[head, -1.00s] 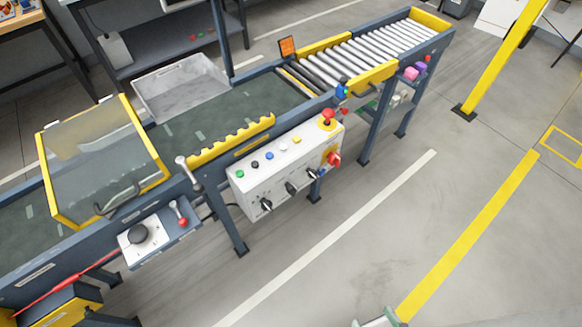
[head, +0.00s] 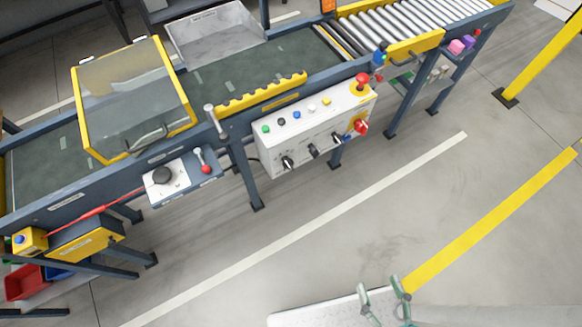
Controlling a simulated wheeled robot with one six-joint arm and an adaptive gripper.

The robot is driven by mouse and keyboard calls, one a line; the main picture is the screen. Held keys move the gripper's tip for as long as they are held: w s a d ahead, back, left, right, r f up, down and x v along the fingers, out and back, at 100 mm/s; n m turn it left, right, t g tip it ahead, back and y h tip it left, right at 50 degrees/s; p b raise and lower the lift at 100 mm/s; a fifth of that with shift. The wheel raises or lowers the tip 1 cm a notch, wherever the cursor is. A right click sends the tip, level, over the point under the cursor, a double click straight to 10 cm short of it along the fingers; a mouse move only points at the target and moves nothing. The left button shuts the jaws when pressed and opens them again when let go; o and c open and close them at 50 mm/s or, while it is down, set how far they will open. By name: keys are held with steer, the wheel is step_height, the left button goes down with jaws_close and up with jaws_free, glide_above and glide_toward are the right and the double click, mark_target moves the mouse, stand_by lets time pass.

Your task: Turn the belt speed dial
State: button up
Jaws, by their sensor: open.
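The large black dial (head: 162,175) sits on a white plate on a small blue panel below the conveyor's near side, left of centre in the head view. I cannot read its setting. A red-knobbed lever (head: 203,161) stands on the same panel, right of the dial. The white control box (head: 318,128) to the right has several buttons on top and black rotary knobs on its front. My gripper (head: 382,291) is open and empty at the bottom of the view, over the floor, well right of and apart from the dial.
The conveyor carries a yellow-framed clear guard (head: 135,97) and a grey bin (head: 217,33) stands behind it. A red emergency button (head: 361,80) tops the box. Conveyor legs (head: 249,180) reach the floor. Open floor (head: 300,240) lies between my gripper and the conveyor.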

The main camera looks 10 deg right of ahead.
steer(key=shift+w+f, duration=0.1)
steer(key=n+t+y, duration=0.2)
steer(key=n+y, duration=0.4)
steer(key=n, duration=2)
glide_toward(289, 168)
step_height(289, 168, down, 2)
steer(key=x, duration=1)
steer(key=shift+w+d, duration=0.1)
steer(key=shift+w, duration=0.3)
steer(key=c, duration=1.2)
